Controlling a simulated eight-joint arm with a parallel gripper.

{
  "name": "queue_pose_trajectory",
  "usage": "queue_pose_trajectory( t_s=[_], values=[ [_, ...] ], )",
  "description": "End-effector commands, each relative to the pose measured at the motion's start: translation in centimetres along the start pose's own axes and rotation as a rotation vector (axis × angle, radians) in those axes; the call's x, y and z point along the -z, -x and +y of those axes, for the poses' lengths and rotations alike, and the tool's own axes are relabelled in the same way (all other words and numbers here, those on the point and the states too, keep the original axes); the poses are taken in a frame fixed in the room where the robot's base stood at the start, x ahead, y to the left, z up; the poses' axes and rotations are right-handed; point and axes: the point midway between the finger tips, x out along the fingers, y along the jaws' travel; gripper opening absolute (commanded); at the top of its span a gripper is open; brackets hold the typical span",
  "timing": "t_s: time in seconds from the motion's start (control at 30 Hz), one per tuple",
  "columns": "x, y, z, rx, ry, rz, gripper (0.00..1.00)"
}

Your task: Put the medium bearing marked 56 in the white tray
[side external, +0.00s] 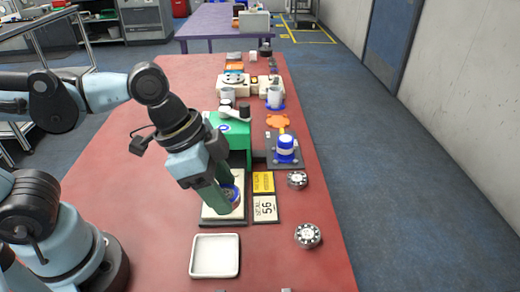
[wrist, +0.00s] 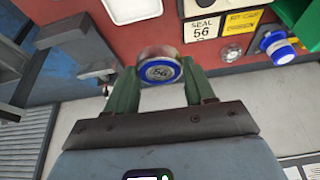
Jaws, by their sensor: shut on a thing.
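The medium bearing marked 56 (wrist: 160,71) has a silver rim and a blue ring, and sits between the fingertips in the wrist view. My gripper (wrist: 158,78) has green fingers and is shut on the bearing's sides. In the side view, my gripper (side external: 229,197) is tilted over the pale plate of the green machine, with the bearing (side external: 236,192) partly hidden by a finger. Whether the bearing touches the plate is unclear. The white tray (side external: 214,256) is empty and lies nearer the camera than the gripper. Its edge also shows in the wrist view (wrist: 131,10).
The green machine (side external: 237,140) stands just behind my gripper. A "SEAL 56" card (side external: 265,208) and a yellow card (side external: 263,182) lie to the right. Two silver bearings (side external: 297,180) (side external: 307,235) and a blue-and-white cylinder (side external: 285,149) are farther right. Red table around the tray is clear.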

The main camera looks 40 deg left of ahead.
Motion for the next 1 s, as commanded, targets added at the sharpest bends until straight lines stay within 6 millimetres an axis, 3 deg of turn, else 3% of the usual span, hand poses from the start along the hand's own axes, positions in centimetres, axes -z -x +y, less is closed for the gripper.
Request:
queue_pose_trajectory(
  t_s=[0.2, 0.43, 0.63, 1.0],
  values=[
    [-2.5, 0.3, 7.9, -0.183, -0.454, -0.010, 0.13],
    [-5.4, 0.9, 12.9, -0.328, -0.802, 0.007, 0.13],
    [-6.0, 0.5, 13.1, -0.361, -0.883, 0.014, 0.13],
    [-5.8, -2.4, 8.8, -0.361, -0.880, 0.014, 0.13]
  ],
)
